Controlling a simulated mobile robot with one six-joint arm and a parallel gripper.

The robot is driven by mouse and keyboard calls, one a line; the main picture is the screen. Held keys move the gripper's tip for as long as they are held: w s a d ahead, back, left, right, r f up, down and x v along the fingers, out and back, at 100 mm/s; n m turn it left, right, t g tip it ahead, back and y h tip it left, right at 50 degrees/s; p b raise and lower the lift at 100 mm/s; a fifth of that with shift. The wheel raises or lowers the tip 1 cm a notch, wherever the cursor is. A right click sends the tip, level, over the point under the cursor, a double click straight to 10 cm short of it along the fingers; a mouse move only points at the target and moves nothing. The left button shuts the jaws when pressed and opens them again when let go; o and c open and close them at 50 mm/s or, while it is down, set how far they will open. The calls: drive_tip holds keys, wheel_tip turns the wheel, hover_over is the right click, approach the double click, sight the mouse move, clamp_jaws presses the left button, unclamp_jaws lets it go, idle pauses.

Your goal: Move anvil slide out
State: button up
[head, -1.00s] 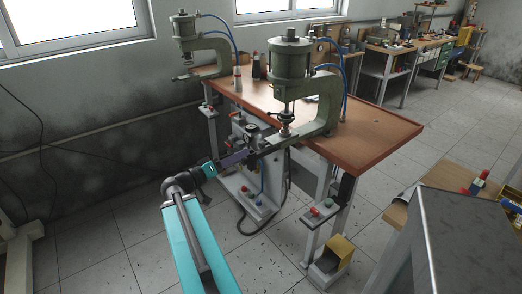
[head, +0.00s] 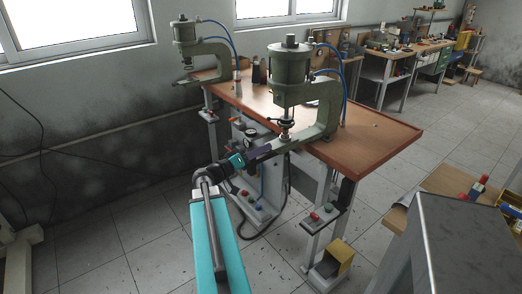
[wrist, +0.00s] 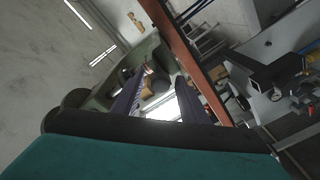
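The near green press (head: 290,90) stands at the table's front edge, with its ram above its lower arm. The anvil slide is at the front end of that lower arm, around the small metal parts (head: 284,138) under the ram; its exact outline is too small to tell. My gripper (head: 270,149) is level with this end, coming from the left, right at it or nearly touching. In the wrist view, its two dark purple fingers (wrist: 160,90) stand apart, with a small tan and dark part (wrist: 154,82) visible between or beyond them. Contact cannot be told.
A second green press (head: 187,45) stands at the table's far left. The wooden tabletop (head: 375,140) is mostly clear at right. A grey cabinet (head: 465,240) stands front right.

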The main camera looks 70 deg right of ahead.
drive_tip(key=shift+d, duration=0.15)
clamp_jaws()
drive_tip(key=shift+s+f+b, duration=0.1)
drive_tip(key=shift+f+b, duration=0.05)
drive_tip(key=shift+b, duration=0.2)
